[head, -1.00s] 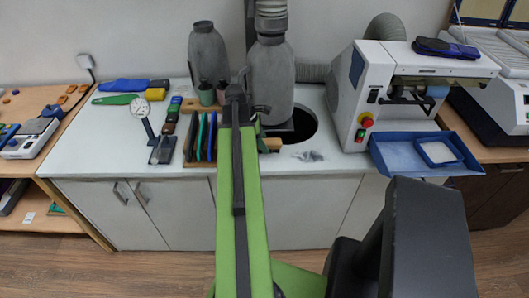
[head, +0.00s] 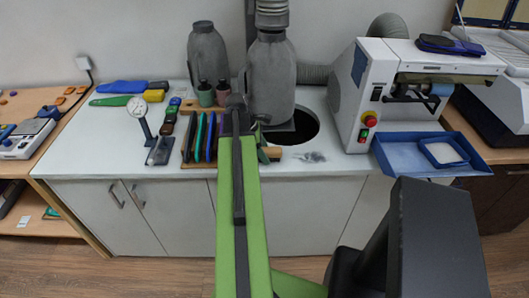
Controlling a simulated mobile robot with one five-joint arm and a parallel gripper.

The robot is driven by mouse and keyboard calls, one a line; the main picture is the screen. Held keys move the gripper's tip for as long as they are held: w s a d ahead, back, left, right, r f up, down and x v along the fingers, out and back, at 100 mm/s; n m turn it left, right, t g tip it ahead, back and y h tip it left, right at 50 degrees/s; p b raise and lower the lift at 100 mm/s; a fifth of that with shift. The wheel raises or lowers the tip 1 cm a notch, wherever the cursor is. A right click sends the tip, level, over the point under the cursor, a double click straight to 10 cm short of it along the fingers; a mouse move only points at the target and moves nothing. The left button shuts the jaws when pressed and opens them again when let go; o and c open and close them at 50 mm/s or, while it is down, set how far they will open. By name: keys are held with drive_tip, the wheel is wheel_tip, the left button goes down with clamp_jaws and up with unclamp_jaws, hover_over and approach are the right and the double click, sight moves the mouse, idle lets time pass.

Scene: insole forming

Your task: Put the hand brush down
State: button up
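A short tan wooden piece (head: 272,153), which looks like part of the hand brush, shows just right of my arm above the white bench top (head: 330,168). The rest of it is hidden behind my arm. Whether it touches the bench cannot be told. My gripper (head: 238,98) is at the far end of my green arm, over the bench. Its fingers are hidden by the arm, so their opening and grip cannot be seen.
A grey dust patch (head: 311,156) lies right of the wooden piece, before a dark round hole (head: 305,128). A rack of coloured tools (head: 200,138) stands left of my arm. Grey bottles (head: 271,80) stand behind; a white machine (head: 365,100) with a blue tray (head: 395,160) stands right.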

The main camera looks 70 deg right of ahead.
drive_tip(key=p+v, duration=1.6)
drive_tip(key=v, duration=0.2)
drive_tip(key=shift+p, duration=0.35)
drive_tip(key=shift+s, duration=0.15)
drive_tip(key=w+a+f+m+t, duration=0.1)
drive_tip(key=w+a+t, duration=0.1)
drive_tip(key=w+a, duration=1.8)
drive_tip(key=w+a+m, duration=0.1)
drive_tip(key=w+a, duration=0.2)
drive_tip(key=a, duration=0.8)
drive_tip(key=w+a+m+t+y, duration=0.1)
drive_tip(key=w+a, duration=0.2)
drive_tip(key=a, duration=0.9)
drive_tip(key=w+a+m+t, duration=0.1)
drive_tip(key=w+a, duration=0.2)
drive_tip(key=a, duration=0.8)
drive_tip(key=shift+a+f+y, duration=0.3)
drive_tip(key=shift+a+f, duration=0.1)
